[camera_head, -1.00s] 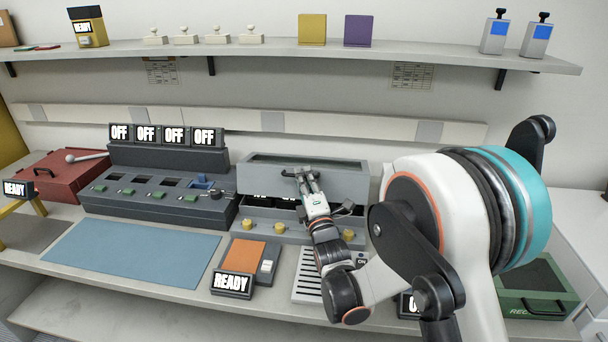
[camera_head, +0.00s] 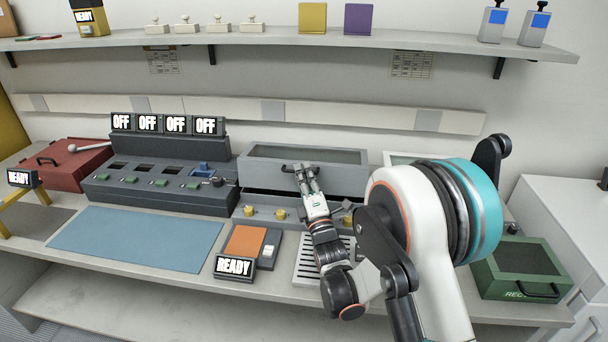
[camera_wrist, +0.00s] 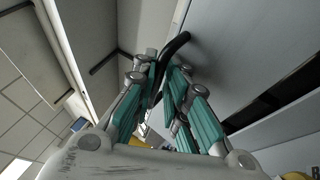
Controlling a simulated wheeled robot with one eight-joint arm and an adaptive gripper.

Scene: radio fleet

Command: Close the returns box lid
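A grey box (camera_head: 262,208) with a row of yellow knobs stands right of centre on the bench; I take it for the returns box, but no such label is readable. Its lid (camera_head: 347,178) is tilted, with a narrow dark gap along its lower edge. My gripper (camera_head: 306,168) is at the black lid handle (camera_head: 287,168). In the wrist view the handle (camera_wrist: 177,43) passes between the two fingers (camera_wrist: 166,70), which appear closed around it. My arm hides the box's right front part.
A dark charging unit (camera_head: 160,185) stands left of the box. A blue mat (camera_head: 135,241) and an orange-topped device (camera_head: 246,241) lie in front. A green box (camera_head: 522,268) stands at right, a red box (camera_head: 75,170) at far left. A shelf (camera_head: 290,40) runs above.

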